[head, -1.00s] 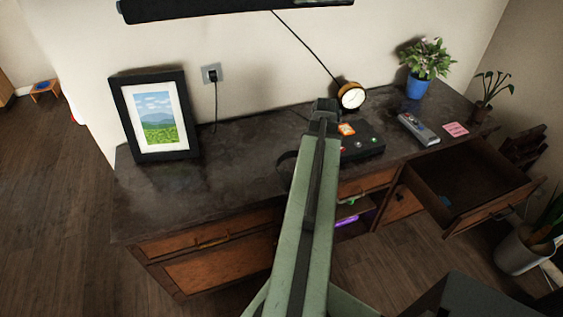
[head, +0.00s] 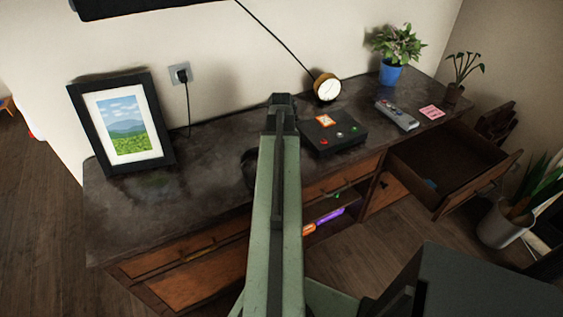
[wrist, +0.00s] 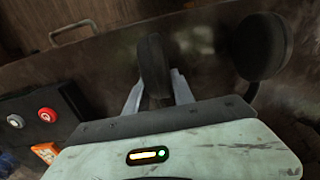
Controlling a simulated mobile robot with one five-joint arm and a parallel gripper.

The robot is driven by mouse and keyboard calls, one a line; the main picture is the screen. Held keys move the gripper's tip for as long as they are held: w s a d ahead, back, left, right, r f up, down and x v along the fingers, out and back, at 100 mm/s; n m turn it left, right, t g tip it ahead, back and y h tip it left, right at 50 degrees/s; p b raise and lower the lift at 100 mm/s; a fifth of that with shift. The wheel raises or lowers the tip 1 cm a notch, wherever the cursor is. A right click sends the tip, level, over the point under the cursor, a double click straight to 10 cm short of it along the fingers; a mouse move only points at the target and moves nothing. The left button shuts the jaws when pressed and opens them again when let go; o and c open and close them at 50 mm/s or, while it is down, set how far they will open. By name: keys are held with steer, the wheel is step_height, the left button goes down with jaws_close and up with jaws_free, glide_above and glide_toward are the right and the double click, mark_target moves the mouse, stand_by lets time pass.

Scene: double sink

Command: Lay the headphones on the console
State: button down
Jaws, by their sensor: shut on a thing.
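The black headphones (wrist: 262,46) show in the wrist view, one ear cup between my fingers and the other to the right. My gripper (wrist: 157,88) is shut on the nearer cup. In the head view only a dark part of the headphones (head: 249,166) shows left of my arm; the rest and my fingertips are hidden behind it. The console (head: 205,160) is a wooden cabinet with a dark, worn top. The headphones are over its top near the front middle; whether they touch it I cannot tell.
A black button box (head: 333,136) lies right of my arm, with a round clock (head: 327,87) behind it. A remote (head: 397,115) and a potted plant (head: 391,72) are farther right. A picture frame (head: 121,125) stands left. A drawer (head: 447,165) hangs open at right.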

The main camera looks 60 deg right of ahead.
steer(key=shift+f, duration=0.2)
steer(key=c, duration=1.1)
jaws_free()
steer(key=shift+w, duration=0.1)
step_height(320, 180, up, 13)
steer(key=p, duration=1.2)
steer(key=shift+f, duration=0.3)
